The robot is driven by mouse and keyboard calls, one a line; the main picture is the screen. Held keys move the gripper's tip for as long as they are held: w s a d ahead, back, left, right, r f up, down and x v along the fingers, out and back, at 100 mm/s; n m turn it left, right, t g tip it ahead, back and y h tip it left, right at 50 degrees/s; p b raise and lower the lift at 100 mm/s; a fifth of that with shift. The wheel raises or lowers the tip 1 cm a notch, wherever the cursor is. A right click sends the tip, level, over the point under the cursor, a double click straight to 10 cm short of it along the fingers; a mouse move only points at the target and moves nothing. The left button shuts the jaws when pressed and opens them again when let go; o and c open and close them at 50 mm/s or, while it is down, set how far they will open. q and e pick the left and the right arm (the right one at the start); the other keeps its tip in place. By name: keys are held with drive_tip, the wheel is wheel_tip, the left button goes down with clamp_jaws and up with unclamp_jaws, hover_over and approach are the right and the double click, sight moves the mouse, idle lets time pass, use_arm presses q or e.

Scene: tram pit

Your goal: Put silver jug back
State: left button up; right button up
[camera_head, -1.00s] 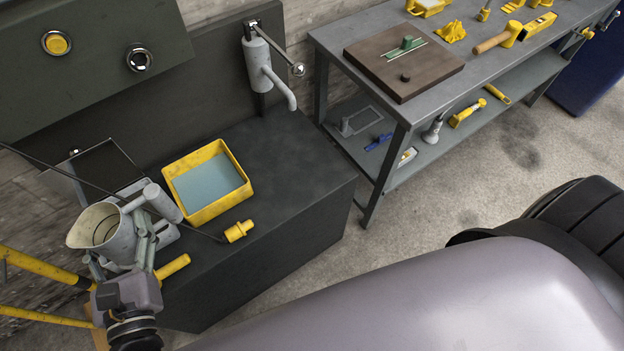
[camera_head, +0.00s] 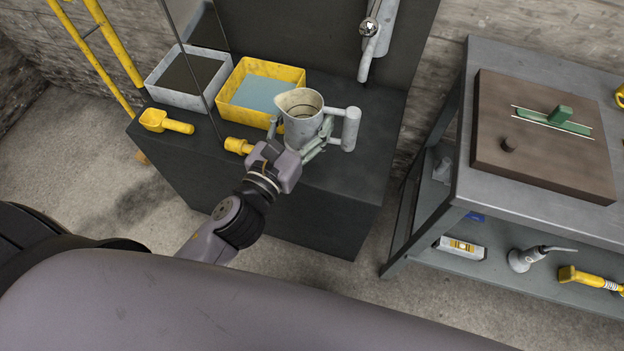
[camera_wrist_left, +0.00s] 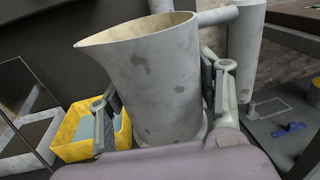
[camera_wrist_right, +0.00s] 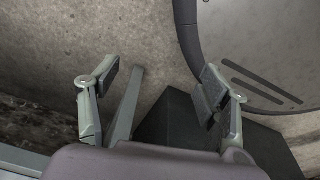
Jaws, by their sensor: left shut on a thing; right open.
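The silver jug (camera_head: 301,112) is a worn grey jug with a pale inside, upright in the head view, its handle to the right. My left gripper (camera_head: 303,138) is shut on its body; the left wrist view also shows the jug (camera_wrist_left: 158,75) between both fingers, spout to the left. The jug overlaps the right front corner of the yellow tray (camera_head: 297,78) in the head view. Its base is hidden, so I cannot tell if it touches the dark bench (camera_head: 350,180). My right gripper (camera_wrist_right: 160,85) is open and empty in the right wrist view.
A grey tray (camera_head: 165,92), a yellow scoop (camera_head: 165,122) and a yellow plug-like piece (camera_head: 238,146) lie left of the jug. A wall-mounted spout (camera_head: 371,50) hangs behind. The bench top to the right is clear. A grey worktable (camera_head: 465,190) stands farther right.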

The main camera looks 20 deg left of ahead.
use_arm(q)
drive_tip(key=w+a+f+b, duration=0.1)
drive_tip(key=w+f+b, duration=0.6)
drive_tip(key=f+b, duration=0.3)
wheel_tip(320, 180, down, 3)
drive_tip(key=shift+a+r, duration=0.2)
drive_tip(key=shift+a, duration=0.2)
use_arm(e)
drive_tip(key=w+a+f, duration=0.1)
drive_tip(key=w+f, duration=0.2)
drive_tip(key=w, duration=0.3)
drive_tip(key=shift+w+f+t, duration=0.15)
drive_tip(key=shift+w+t, duration=0.15)
drive_tip(key=shift+w, duration=0.05)
use_arm(q)
drive_tip(key=shift+w, duration=0.1)
use_arm(e)
drive_tip(key=shift+a, duration=0.1)
use_arm(q)
drive_tip(key=shift+f, duration=0.1)
